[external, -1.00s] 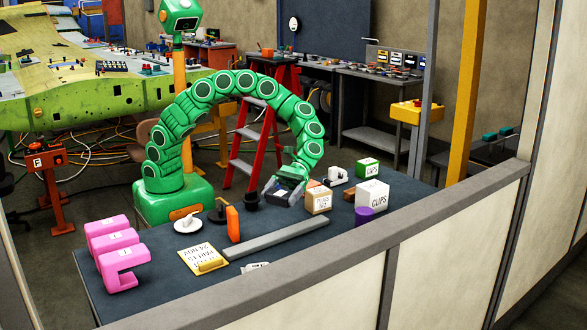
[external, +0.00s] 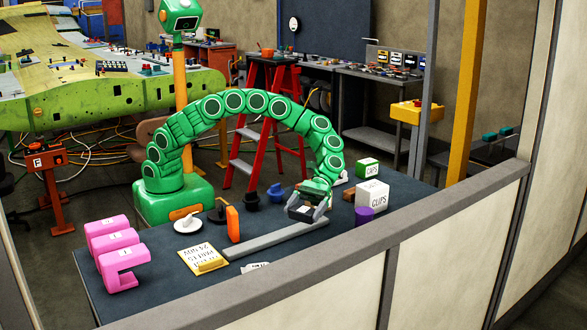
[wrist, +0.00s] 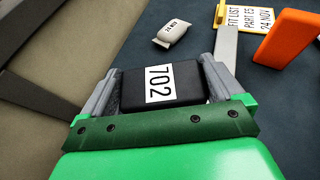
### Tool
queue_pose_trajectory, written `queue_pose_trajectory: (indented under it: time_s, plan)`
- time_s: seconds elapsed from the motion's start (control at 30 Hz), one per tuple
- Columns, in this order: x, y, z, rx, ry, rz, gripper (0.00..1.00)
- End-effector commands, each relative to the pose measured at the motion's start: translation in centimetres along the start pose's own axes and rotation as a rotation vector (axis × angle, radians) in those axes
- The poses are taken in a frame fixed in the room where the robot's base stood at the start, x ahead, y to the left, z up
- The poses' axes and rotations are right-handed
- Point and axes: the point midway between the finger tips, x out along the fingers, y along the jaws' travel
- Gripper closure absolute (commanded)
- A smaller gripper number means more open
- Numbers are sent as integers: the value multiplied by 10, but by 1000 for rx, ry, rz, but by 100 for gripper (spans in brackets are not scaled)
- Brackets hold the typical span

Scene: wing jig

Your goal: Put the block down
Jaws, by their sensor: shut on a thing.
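The block (wrist: 185,88) is black with a white label reading 702. It sits between the two grey fingers of my gripper (wrist: 163,68) in the wrist view, and the fingers are shut on it. In the external view my gripper (external: 307,212) is low over the right-middle part of the bench, near the far end of the long grey bar.
A white CLIPS box (external: 371,194), a purple cylinder (external: 363,216) and a green-topped box (external: 367,168) stand to the right. The grey bar (external: 278,239), orange block (external: 233,224), yellow clipboard (external: 205,259) and pink clamps (external: 122,262) lie left. A small white packet (wrist: 172,34) is near the front.

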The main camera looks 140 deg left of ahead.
Motion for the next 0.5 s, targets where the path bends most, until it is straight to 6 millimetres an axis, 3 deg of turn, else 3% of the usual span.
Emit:
queue_pose_trajectory:
  time_s: [0.5]
  plan:
    - [19, 38, -35, 0, 0, 0, 60]
